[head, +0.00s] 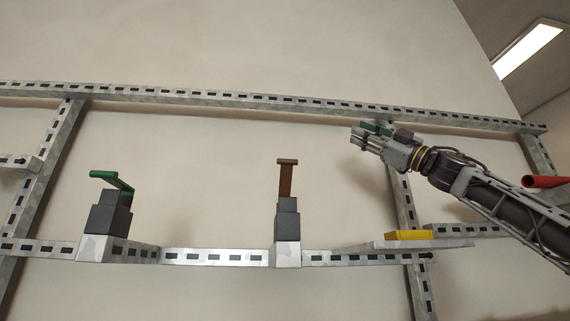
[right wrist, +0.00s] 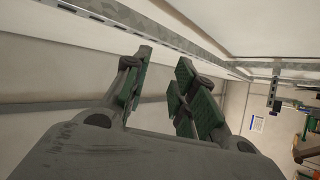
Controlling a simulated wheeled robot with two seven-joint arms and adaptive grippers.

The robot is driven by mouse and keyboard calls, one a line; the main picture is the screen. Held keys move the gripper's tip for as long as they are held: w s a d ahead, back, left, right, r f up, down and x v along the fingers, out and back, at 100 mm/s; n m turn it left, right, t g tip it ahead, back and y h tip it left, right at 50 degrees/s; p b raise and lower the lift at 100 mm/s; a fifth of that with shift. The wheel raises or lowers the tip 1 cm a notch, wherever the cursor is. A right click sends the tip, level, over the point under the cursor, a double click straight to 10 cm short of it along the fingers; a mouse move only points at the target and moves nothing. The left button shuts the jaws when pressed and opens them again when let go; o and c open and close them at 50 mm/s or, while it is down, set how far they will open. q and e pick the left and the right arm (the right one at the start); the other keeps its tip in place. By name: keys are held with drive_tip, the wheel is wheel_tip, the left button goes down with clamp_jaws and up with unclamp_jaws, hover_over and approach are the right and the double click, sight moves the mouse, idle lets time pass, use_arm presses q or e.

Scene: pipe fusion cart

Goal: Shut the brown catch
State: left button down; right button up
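The brown catch (head: 286,178) stands upright on a dark grey block (head: 287,222), with a short crossbar at its top. The block is fixed to the middle of the lower slotted rail. My right gripper (head: 358,139) is to the right of the brown catch and a little higher, apart from it. In the right wrist view my right gripper (right wrist: 158,88) has its green-padded fingers apart with nothing between them. The brown catch cannot be made out in the right wrist view. My left gripper is in neither view.
A green-handled catch (head: 110,180) sits on a similar block at left. A yellow block (head: 408,235) lies on a shelf plate (head: 450,244) below my right arm. A red tube (head: 545,182) is at far right. Slotted metal rails (head: 200,97) run along the wall.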

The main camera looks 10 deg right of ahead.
drive_tip(key=s+a+f+n+g, duration=0.4)
drive_tip(key=a+f+n+g, duration=0.15)
drive_tip(key=g, duration=0.45)
drive_tip(key=g+h, duration=0.3)
drive_tip(key=g, duration=0.3)
approach(293, 165)
drive_tip(key=d, duration=0.3)
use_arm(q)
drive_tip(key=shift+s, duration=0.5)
use_arm(e)
drive_tip(key=shift+w+m, duration=0.25)
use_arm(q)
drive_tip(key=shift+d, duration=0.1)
use_arm(e)
drive_tip(key=shift+a, duration=0.2)
